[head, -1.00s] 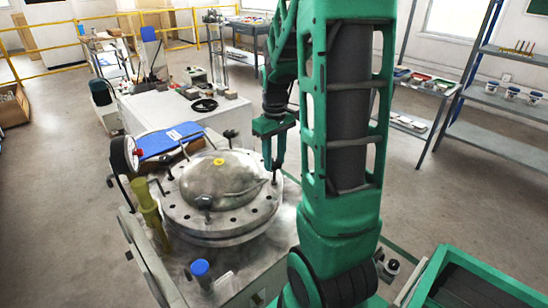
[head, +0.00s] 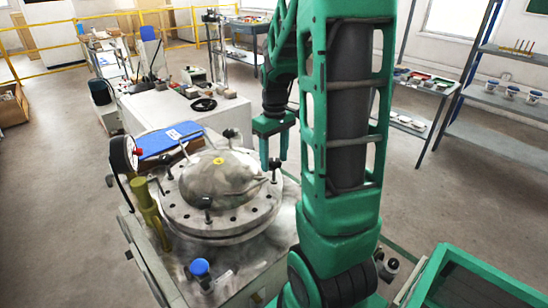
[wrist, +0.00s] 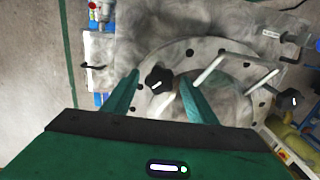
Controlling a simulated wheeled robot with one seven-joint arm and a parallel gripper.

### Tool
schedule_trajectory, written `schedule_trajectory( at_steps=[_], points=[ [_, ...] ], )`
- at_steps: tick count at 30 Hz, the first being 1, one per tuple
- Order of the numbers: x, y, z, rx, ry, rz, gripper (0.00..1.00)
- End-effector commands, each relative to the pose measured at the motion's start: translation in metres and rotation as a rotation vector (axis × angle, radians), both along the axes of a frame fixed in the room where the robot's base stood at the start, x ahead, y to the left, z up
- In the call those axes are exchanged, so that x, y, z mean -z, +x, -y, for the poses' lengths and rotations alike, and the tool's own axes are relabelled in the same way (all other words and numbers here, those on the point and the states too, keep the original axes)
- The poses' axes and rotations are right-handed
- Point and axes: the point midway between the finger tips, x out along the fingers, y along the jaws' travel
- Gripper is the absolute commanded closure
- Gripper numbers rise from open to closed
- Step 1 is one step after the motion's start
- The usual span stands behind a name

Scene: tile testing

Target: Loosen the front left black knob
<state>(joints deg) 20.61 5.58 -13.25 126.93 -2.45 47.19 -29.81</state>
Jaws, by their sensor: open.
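A round metal vessel lid (head: 222,172) with a domed centre carries several black knobs around its flange. One black knob (head: 274,163) is at its right, just below my gripper (head: 274,165). Another black knob (head: 207,203) is at the near edge, one (head: 231,134) at the far side. I cannot tell which one the task calls front left. In the wrist view, a black knob (wrist: 158,80) lies between the two green fingers of my gripper (wrist: 162,80), with gaps on both sides. My gripper is open and holds nothing.
A pressure gauge (head: 124,153) and a yellow valve post (head: 148,210) stand left of the lid. A blue clipboard (head: 168,140) lies behind. A green bin (head: 480,275) is at lower right.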

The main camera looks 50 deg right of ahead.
Motion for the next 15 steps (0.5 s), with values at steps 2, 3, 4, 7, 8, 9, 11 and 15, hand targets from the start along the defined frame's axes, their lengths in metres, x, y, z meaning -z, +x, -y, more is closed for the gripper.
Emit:
schedule_trajectory(
  at_steps=[2,3,4,7,8,9,11,15],
  points=[
    [-0.006,0.001,0.0,-0.001,-0.001,0.003,0.48],
    [-0.011,0.002,0.001,-0.001,-0.002,0.005,0.48],
    [-0.016,0.001,0.001,-0.001,-0.002,0.005,0.48],
    [-0.033,0.002,0.001,-0.001,-0.002,0.005,0.48],
    [-0.039,0.002,0.001,-0.001,-0.003,0.006,0.48],
    [-0.047,0.002,0.001,0.0,-0.002,0.005,0.48],
    [-0.058,0.002,0.001,0.0,-0.002,0.005,0.48],
    [-0.082,0.001,0.0,0.0,-0.002,0.003,0.48]
  ],
)
